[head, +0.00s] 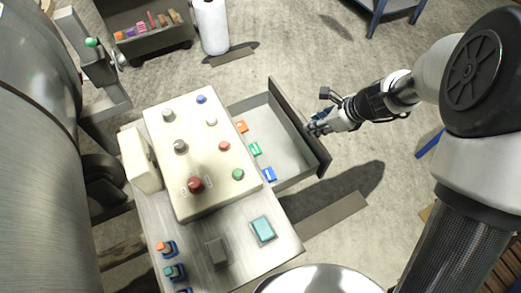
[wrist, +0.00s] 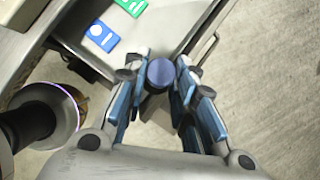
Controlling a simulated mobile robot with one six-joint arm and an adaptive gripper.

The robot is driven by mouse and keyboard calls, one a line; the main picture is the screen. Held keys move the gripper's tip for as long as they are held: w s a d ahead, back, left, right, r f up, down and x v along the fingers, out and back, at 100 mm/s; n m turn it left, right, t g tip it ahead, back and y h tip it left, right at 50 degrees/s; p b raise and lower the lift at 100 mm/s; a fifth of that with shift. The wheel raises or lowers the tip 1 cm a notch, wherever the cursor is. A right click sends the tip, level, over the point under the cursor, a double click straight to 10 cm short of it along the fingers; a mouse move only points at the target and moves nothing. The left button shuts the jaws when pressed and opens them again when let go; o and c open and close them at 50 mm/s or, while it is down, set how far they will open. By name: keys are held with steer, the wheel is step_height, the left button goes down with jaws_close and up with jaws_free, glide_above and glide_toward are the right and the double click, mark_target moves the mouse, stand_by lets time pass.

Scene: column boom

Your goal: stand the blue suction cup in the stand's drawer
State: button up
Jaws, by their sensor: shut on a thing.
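My gripper (wrist: 159,82) is shut on the blue suction cup (wrist: 160,72), seen as a dark blue round top between the fingertips in the wrist view. In the head view my gripper (head: 313,129) is by the front panel of the open drawer (head: 295,118); the cup is too small to make out there. In the wrist view the cup overlaps the drawer's front corner; its height above it is unclear. The drawer floor bears an orange marker (head: 242,126), a green marker (head: 255,149) and a blue marker (head: 269,174). The cup's lower end is hidden.
The stand (head: 285,240) carries a button panel (head: 200,130), a teal block (head: 262,229) and, at lower left, an orange-topped piece (head: 166,248) and a teal-topped piece (head: 174,271). A white roll (head: 211,27) and an open bin (head: 150,42) stand behind.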

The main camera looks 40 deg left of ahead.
steer(key=s+a+f+m+t+y, duration=0.2)
steer(key=s+a+f+m, duration=0.15)
steer(key=a, duration=0.35)
steer(key=f+b, duration=0.2)
steer(key=f, duration=0.4)
steer(key=f+b, duration=0.3)
steer(key=f, duration=0.4)
steer(key=f+b, duration=0.3)
steer(key=f, duration=0.4)
steer(key=shift+s+d, duration=0.1)
steer(key=shift+d, duration=0.15)
steer(key=shift+r, duration=0.15)
steer(key=o, duration=1.1)
steer(key=shift+c, duration=0.2)
steer(key=p+v, duration=0.3)
steer(key=v, duration=0.9)
steer(key=shift+s+a+r, duration=0.1)
steer(key=shift+r, duration=0.05)
